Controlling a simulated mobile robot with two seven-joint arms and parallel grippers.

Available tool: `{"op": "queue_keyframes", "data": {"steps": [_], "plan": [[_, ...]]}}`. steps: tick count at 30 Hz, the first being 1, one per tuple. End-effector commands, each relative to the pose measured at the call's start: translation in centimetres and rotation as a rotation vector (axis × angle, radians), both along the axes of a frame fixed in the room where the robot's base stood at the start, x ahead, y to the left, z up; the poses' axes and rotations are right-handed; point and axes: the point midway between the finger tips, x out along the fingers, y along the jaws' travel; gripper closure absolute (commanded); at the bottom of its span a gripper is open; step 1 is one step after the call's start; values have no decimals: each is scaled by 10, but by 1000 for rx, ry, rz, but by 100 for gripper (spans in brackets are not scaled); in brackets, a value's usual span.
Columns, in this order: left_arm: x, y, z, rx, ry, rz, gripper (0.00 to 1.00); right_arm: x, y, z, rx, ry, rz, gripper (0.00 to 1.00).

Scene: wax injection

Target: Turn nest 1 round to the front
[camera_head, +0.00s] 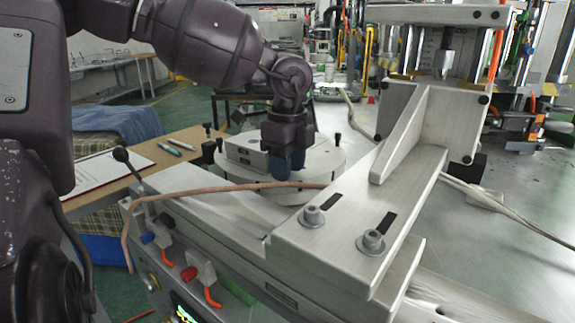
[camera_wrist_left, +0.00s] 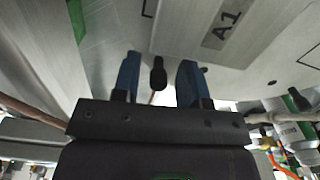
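A round pale metal turntable plate (camera_head: 325,160) sits on the machine, with a metal block (camera_head: 245,150) on its left part. Black knobs stand at its edge, one at the right (camera_head: 338,138). I cannot tell from the head view which nest is nest 1. My left gripper (camera_head: 285,163) points down over the plate beside the block. In the left wrist view its blue fingers (camera_wrist_left: 158,66) are apart, with a black knob (camera_wrist_left: 157,76) showing between them, not clamped. A metal block marked A1 (camera_wrist_left: 190,25) lies beyond the fingers. My right gripper is in neither view.
A heavy metal bracket (camera_head: 350,215) with bolts stands right of the turntable. A brown hose (camera_head: 200,190) runs across in front of it. A black-knobbed lever (camera_head: 121,155) rises at the left. A wooden desk with a clipboard (camera_head: 105,170) is further left.

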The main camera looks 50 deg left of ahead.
Motion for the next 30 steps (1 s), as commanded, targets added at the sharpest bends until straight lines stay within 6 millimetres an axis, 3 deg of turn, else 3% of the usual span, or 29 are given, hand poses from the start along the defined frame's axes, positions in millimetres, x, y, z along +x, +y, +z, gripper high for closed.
{"op": "queue_keyframes", "data": {"steps": [11, 24, 30], "plan": [[-1, 0, 4, -1, 2, 1, 58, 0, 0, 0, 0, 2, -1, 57], [-1, 0, 77, 2, -4, 2, 58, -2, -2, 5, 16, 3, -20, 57], [-1, 0, 100, 1, -1, 1, 58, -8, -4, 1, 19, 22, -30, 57]]}}
